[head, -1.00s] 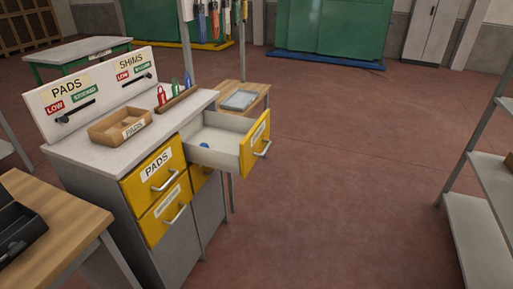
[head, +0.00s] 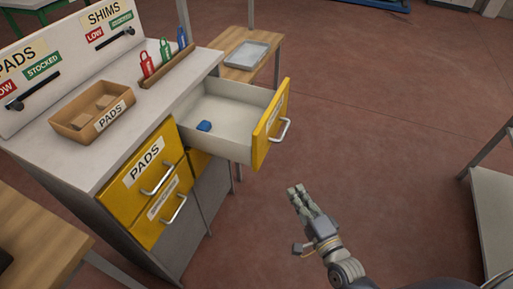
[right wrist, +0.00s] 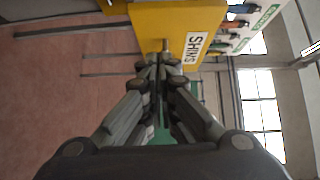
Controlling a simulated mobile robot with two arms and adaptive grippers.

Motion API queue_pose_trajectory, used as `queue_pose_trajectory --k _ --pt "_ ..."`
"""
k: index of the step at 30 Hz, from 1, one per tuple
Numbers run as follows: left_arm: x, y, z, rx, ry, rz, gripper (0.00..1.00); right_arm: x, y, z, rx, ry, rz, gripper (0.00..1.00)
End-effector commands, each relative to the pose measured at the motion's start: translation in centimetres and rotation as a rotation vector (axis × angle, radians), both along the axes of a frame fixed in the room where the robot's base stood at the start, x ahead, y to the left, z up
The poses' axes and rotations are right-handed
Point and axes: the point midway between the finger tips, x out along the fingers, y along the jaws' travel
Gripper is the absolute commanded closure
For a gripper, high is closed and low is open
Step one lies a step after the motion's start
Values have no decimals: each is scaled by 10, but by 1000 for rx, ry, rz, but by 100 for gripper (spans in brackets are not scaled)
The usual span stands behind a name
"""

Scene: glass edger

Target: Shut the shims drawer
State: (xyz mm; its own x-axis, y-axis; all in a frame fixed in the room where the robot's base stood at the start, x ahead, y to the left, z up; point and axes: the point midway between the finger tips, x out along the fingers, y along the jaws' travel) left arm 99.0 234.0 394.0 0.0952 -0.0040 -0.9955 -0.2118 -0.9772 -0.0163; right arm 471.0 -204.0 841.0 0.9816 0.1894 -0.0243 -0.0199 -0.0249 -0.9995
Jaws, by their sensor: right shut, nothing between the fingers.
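The shims drawer (head: 268,128) stands pulled open from the upper right of the cabinet. Its yellow front has a silver handle (head: 284,130), and a small blue piece (head: 204,126) lies inside. My right gripper (head: 300,196) is shut and empty, in front of and below the drawer front, apart from it in the head view. In the right wrist view the closed fingertips (right wrist: 160,58) point towards the yellow front with its SHIMS label (right wrist: 194,48). My left gripper is not in view.
The grey cabinet top (head: 135,103) carries a PADS box (head: 92,118) and several coloured tags in a wooden holder. The PADS drawer (head: 147,170) is shut. A wooden table (head: 240,75) with a tray stands behind the open drawer. Floor to the right is clear; a shelf stands at the far right.

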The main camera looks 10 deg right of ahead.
Motion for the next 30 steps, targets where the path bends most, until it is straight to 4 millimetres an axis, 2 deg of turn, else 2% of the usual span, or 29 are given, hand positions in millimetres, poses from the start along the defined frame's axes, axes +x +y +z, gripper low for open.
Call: queue_pose_trajectory --k 5,12,21,24,30 --pt "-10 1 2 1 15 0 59 9 2 10 31 -15 0 100" --pt "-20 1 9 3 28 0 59 48 10 11 29 -17 0 100" --pt "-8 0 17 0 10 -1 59 101 20 9 26 -14 1 100" --pt "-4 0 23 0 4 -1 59 109 35 10 29 -13 1 100" --pt "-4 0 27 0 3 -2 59 120 50 9 27 -13 0 100"
